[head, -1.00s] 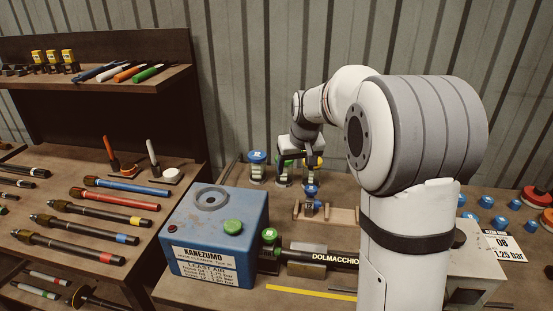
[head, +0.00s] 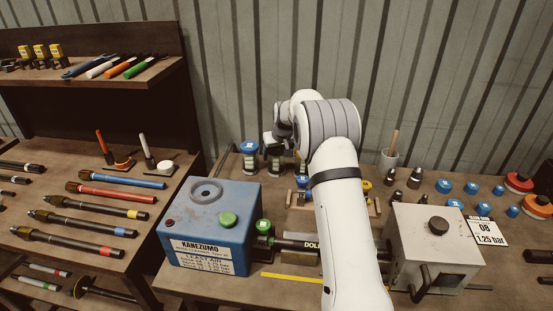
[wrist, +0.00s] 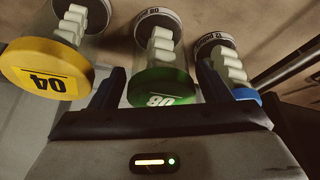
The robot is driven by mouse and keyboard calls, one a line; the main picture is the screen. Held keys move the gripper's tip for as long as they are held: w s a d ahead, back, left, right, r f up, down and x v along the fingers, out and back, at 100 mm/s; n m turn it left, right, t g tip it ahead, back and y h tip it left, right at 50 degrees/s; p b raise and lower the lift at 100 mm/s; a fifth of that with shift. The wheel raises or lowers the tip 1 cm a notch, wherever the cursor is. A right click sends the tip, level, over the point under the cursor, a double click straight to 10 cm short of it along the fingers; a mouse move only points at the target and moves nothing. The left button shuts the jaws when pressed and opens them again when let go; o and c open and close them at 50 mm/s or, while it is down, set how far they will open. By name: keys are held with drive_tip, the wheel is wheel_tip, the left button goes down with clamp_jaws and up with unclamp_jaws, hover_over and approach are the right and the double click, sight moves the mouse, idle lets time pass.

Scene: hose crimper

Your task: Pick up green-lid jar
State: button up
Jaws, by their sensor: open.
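The green-lid jar (wrist: 162,87) is in the middle of the wrist view, its lid facing me with an upside-down 08 on it and pale pieces in its clear body. My gripper (wrist: 160,76) is open, with one finger on each side of this jar. No firm contact can be seen. The yellow-lid jar (wrist: 48,68) is left of the left finger, marked 04. The blue-lid jar (wrist: 228,68) is close to the right finger. In the head view my arm and gripper hide the green lid.
In the head view a blue-lid jar (head: 250,148) stands by the wall. A blue machine (head: 212,215) is in front at left, a grey box (head: 435,230) at right. Several blue caps (head: 445,186) lie at right.

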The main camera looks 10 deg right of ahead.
drive_tip(key=shift+x, duration=1.3)
drive_tip(key=shift+c, duration=0.4)
drive_tip(key=c, duration=0.8)
